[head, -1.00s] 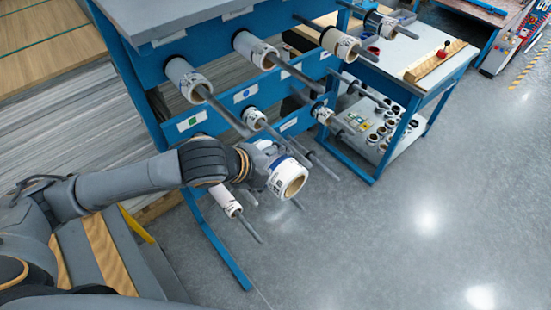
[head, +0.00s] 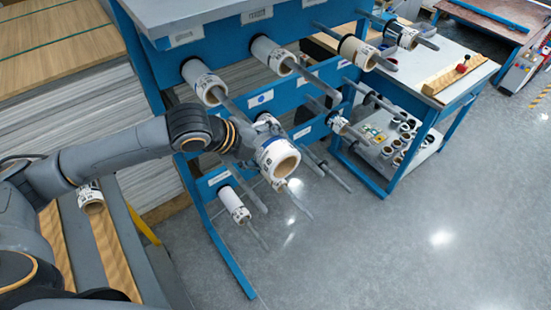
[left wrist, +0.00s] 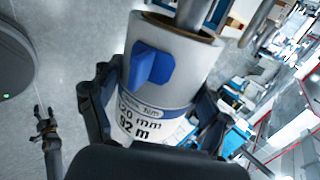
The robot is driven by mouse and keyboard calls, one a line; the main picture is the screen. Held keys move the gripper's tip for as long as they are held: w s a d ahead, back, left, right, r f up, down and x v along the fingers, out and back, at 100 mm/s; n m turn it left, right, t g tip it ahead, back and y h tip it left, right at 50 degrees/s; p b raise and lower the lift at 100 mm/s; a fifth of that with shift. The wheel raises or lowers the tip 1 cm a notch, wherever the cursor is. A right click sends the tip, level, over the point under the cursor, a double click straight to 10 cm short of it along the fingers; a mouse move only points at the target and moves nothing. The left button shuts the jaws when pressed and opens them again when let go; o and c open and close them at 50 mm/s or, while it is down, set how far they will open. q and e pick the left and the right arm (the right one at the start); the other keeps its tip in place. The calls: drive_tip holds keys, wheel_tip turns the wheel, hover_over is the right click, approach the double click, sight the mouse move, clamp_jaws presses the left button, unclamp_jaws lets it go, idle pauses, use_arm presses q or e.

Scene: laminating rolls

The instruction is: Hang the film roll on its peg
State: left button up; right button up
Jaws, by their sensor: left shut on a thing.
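My left gripper (head: 258,150) is shut around a white film roll (head: 278,160), in front of the blue rack (head: 222,240). The roll's brown open core faces right and toward me. In the left wrist view the roll (left wrist: 172,72) sits between both fingers, with a blue tab on its side and printed text. A grey metal rod (left wrist: 192,12) shows at its open end; I cannot tell whether it is inside the core or only behind it. The gripper and roll hide part of the lower rack. My right gripper (left wrist: 44,117) shows small in the left wrist view, its fingers apart and empty.
Other rolls hang on rack pegs: one at upper left (head: 205,85), one in the upper middle (head: 273,56), one below the held roll (head: 234,204). A grey workbench (head: 465,75) stands right, with small rolls on its lower shelf. The floor at right is clear.

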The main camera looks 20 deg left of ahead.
sight(222, 102)
use_arm(q)
drive_tip(key=w+a+p, duration=0.1)
drive_tip(key=w+a, duration=0.1)
drive_tip(key=a, duration=0.1)
drive_tip(key=w+a+p, duration=0.1)
drive_tip(key=w+a, duration=0.2)
drive_tip(key=w+a+p, duration=0.1)
drive_tip(key=w+a, duration=0.1)
drive_tip(key=a, duration=0.1)
drive_tip(key=shift+w+a+r, duration=0.1)
drive_tip(key=shift+w+a, duration=0.2)
drive_tip(key=w+a+b, duration=0.1)
drive_tip(key=w+a, duration=0.1)
drive_tip(key=w+a+b, duration=0.1)
drive_tip(key=w+a, duration=0.1)
drive_tip(key=a, duration=0.1)
drive_tip(key=shift+w+a, duration=0.25)
drive_tip(key=shift+a, duration=0.05)
drive_tip(key=shift+w+a+b, duration=0.4)
drive_tip(key=shift+w+a, duration=0.05)
drive_tip(key=shift+a, duration=0.2)
drive_tip(key=o, duration=1.4)
drive_tip(key=shift+o, duration=0.2)
drive_tip(key=shift+s, duration=0.1)
drive_tip(key=v, duration=1.2)
